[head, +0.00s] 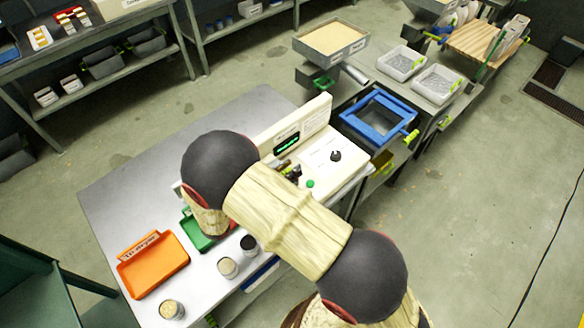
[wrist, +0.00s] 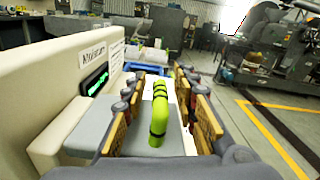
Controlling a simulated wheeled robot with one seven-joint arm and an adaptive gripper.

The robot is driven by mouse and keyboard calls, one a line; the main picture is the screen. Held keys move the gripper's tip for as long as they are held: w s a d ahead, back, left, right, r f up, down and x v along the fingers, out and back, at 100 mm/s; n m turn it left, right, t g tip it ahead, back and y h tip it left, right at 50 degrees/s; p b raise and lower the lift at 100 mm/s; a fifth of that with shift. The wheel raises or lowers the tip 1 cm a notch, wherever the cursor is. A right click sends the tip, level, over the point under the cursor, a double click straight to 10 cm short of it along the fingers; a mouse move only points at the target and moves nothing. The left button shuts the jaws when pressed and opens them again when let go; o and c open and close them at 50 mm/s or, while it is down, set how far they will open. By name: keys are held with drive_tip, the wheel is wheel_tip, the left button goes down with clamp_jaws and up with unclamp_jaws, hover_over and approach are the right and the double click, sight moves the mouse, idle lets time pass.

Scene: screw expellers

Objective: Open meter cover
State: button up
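The meter (head: 303,124) is a cream-white unit with a green-lit display, on the grey table. In the wrist view its upright panel (wrist: 68,75) stands at the left. A grey cover (wrist: 95,127) lies beside the panel and looks closed. It carries a lime-green handle (wrist: 158,118) with dark bands. My gripper (wrist: 161,80) is open, with its wooden-looking fingers on either side of the handle. A gap shows on the right; I cannot tell whether the left fingers touch it. In the head view my arm hides the cover and most of the gripper.
On the table (head: 125,180) are an orange tray (head: 153,262), a green tray (head: 198,234) and small jars (head: 172,309). A blue-framed box (head: 378,115) stands right of the meter. Bare floor (head: 455,215) lies at the right.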

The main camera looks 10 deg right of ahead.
drive_tip(key=shift+w+d, duration=0.35)
drive_tip(key=shift+d, duration=0.2)
drive_tip(key=c, duration=0.4)
drive_tip(key=c, duration=0.3)
clamp_jaws()
